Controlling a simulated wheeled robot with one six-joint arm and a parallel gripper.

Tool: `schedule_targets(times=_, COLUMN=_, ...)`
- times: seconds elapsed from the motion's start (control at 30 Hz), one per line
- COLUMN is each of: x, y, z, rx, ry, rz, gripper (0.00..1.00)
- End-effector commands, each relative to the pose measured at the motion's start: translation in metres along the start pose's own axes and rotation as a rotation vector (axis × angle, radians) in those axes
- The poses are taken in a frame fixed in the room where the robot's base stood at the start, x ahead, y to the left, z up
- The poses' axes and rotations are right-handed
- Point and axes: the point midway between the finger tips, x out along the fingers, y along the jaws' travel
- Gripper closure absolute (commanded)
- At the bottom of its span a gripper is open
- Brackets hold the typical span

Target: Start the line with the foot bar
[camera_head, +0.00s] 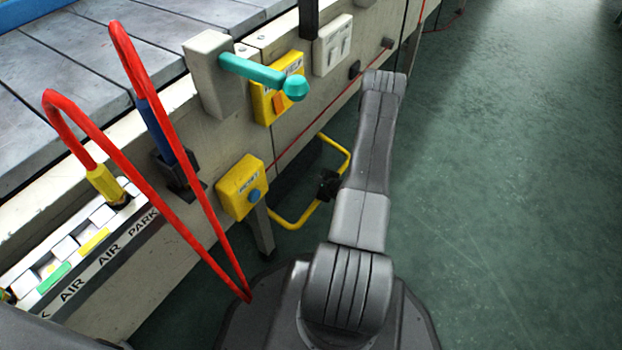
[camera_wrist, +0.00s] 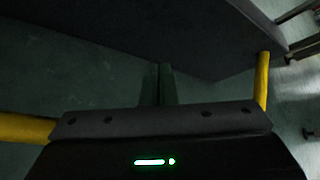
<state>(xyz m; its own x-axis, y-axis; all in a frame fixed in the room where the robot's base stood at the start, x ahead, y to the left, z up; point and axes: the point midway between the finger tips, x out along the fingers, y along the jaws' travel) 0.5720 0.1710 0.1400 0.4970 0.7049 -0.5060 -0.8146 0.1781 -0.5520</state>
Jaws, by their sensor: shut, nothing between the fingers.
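The foot bar (camera_head: 306,216) is a bent yellow tube low down at the side of the bench, close to the green floor. My gripper (camera_head: 328,186) is small and dark in the head view, across the outer run of the bar and hiding part of it. In the wrist view my gripper's fingers (camera_wrist: 158,84) are together with nothing between them. Yellow tube of the foot bar (camera_wrist: 25,128) shows at the left and again at the right of the gripper body. I cannot tell whether the gripper touches the bar.
A yellow box with a blue button (camera_head: 241,187) sits beside the bar. Above are a teal lever (camera_head: 262,74), a yellow switch box (camera_head: 278,97) and a white switch box (camera_head: 333,45). A red cord (camera_head: 322,115) runs along the bench. Red hoses (camera_head: 185,125) loop at left. Floor is clear at right.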

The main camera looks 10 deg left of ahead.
Motion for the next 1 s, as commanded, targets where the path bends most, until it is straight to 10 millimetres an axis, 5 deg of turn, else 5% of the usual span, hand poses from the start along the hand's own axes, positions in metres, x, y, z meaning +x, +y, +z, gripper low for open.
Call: schedule_targets(times=1.0, x=-0.0052, y=-0.0037, z=0.0041, rx=0.000, ry=0.000, rz=0.000, gripper=1.00)
